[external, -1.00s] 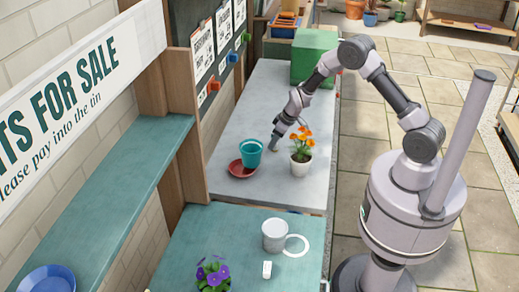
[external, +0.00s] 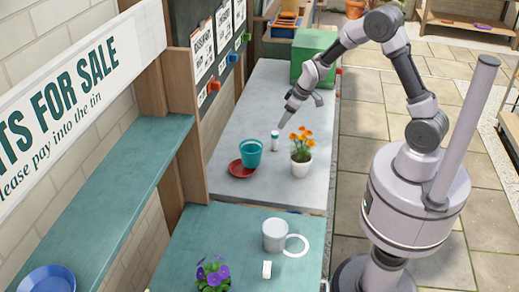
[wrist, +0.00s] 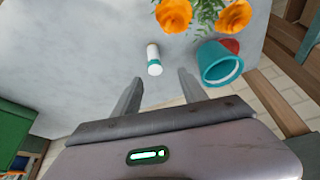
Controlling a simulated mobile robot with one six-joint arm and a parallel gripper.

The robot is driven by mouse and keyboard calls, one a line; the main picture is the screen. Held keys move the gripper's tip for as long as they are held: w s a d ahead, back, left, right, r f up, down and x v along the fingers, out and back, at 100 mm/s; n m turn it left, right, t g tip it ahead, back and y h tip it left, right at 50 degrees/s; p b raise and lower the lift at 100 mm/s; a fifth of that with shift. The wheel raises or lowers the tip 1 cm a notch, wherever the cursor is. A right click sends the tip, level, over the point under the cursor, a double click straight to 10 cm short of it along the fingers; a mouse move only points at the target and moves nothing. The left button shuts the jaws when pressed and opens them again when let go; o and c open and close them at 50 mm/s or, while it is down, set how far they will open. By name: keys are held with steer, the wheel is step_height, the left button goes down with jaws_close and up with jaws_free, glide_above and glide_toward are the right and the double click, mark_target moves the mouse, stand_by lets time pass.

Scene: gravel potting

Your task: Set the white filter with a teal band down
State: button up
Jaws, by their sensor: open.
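The white filter with a teal band (external: 275,140) stands on the grey worktop, behind and to the right of the teal pot. In the wrist view the filter (wrist: 154,60) shows whole, beyond the fingertips and not touched by them. My gripper (external: 284,121) is above and just to the right of the filter in the external view. In the wrist view my gripper (wrist: 160,80) has its two fingers spread apart with nothing between them.
A green box (external: 313,48) stands at the back. The grey worktop (external: 225,133) left of the filter is clear.

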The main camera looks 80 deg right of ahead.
steer(key=s+a+r, duration=0.3)
steer(key=a+r, duration=0.8)
steer(key=r, duration=0.1)
steer(key=s+a+r+t+y, duration=0.1)
steer(key=s+a+r, duration=0.3)
steer(key=s+a, duration=0.2)
steer(key=s+a+r+y, duration=0.1)
steer(key=s+a+r, duration=0.3)
steer(key=s+a, duration=0.2)
steer(key=s+a+f+m+b, duration=0.1)
steer(key=s+a+f+b, duration=0.2)
steer(key=s, duration=0.6)
steer(key=shift+a+f+m+y+b, duration=0.3)
steer(key=shift+y+b, duration=0.1)
steer(key=shift+b, duration=0.1)
